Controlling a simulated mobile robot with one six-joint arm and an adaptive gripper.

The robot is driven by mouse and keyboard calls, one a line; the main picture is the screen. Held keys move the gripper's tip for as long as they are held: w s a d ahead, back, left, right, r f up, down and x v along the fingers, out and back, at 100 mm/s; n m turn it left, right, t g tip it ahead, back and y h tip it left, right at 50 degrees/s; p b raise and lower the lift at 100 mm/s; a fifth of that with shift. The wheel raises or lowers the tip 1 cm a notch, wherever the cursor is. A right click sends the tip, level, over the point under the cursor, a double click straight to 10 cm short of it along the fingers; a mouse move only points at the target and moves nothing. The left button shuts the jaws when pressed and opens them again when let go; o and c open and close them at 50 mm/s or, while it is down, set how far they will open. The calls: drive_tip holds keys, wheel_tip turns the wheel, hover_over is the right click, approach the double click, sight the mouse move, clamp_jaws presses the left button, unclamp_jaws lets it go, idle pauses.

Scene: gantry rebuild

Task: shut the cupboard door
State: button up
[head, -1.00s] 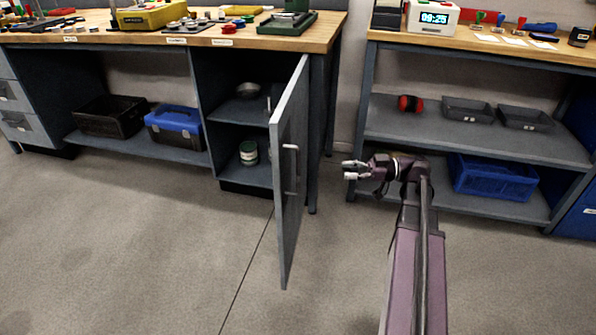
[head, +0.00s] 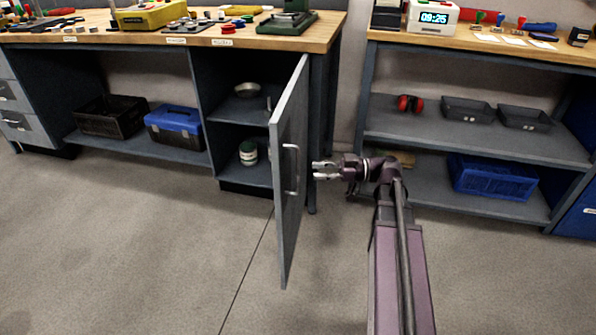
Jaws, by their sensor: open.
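The grey cupboard door (head: 288,215) stands wide open, swung out from the right side of the cupboard under the left workbench. Its outer face with a pale vertical bar handle (head: 291,169) faces right. A small gap shows between the fingertips and the handle in the picture.
Right of my arm, a shelf unit (head: 480,137) holds red ear defenders (head: 410,104), two dark trays and a blue crate (head: 493,178). Left of the cupboard stand a black crate (head: 111,116) and a blue toolbox (head: 174,124). The floor (head: 150,250) in front is clear.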

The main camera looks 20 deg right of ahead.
sight(298, 190)
drive_tip(key=shift+x, duration=2.9)
clamp_jaws()
